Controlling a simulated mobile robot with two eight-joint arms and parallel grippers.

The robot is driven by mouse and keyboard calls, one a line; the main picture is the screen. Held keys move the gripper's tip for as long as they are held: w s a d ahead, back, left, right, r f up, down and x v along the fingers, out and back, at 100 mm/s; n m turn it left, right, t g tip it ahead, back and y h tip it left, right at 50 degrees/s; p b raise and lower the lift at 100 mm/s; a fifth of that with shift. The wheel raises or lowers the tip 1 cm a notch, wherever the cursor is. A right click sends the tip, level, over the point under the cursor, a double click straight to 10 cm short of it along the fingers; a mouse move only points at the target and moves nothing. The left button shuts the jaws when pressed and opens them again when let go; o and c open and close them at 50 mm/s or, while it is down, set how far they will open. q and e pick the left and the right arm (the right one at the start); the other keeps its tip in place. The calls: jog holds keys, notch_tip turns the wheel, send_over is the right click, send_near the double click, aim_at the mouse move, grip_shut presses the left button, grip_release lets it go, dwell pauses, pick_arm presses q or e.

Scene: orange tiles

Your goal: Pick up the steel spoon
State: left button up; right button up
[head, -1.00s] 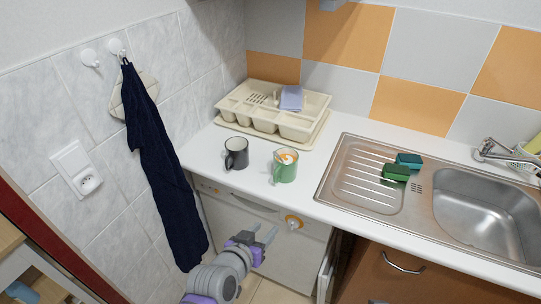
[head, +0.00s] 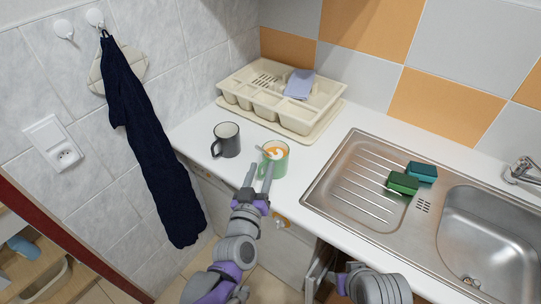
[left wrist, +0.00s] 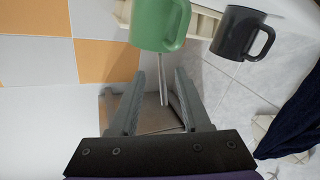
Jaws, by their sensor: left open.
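The steel spoon (left wrist: 163,82) shows in the left wrist view as a thin bright handle coming out of the green mug (left wrist: 158,22), whose picture there is upside down. In the head view the spoon's handle (head: 262,150) sticks up at the left of the green mug (head: 276,160); its lower part is hidden inside. My left gripper (head: 259,172) is open and empty in front of the mug. In the left wrist view the handle lies between its fingertips (left wrist: 160,76) in the picture; I see no contact. My right gripper (head: 342,280) is partly in view at the bottom, its fingers unclear.
A dark mug (head: 227,142) stands left of the green one. Behind are a cream cutlery tray (head: 318,127) and a cloth (head: 299,84). The steel sink (head: 325,195), with green (head: 402,184) and teal (head: 422,172) sponges, lies to the right. A navy towel (head: 150,150) hangs at left.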

aim_at(269, 145)
pick_arm(q)
jog(key=x, duration=0.4)
jog(key=shift+a, duration=0.1)
jog(key=p+x, duration=0.1)
jog(key=x, duration=0.5)
jog(key=shift+f, duration=0.1)
jog(key=shift+s, duration=0.1)
jog(key=shift+c, duration=0.6)
grip_shut()
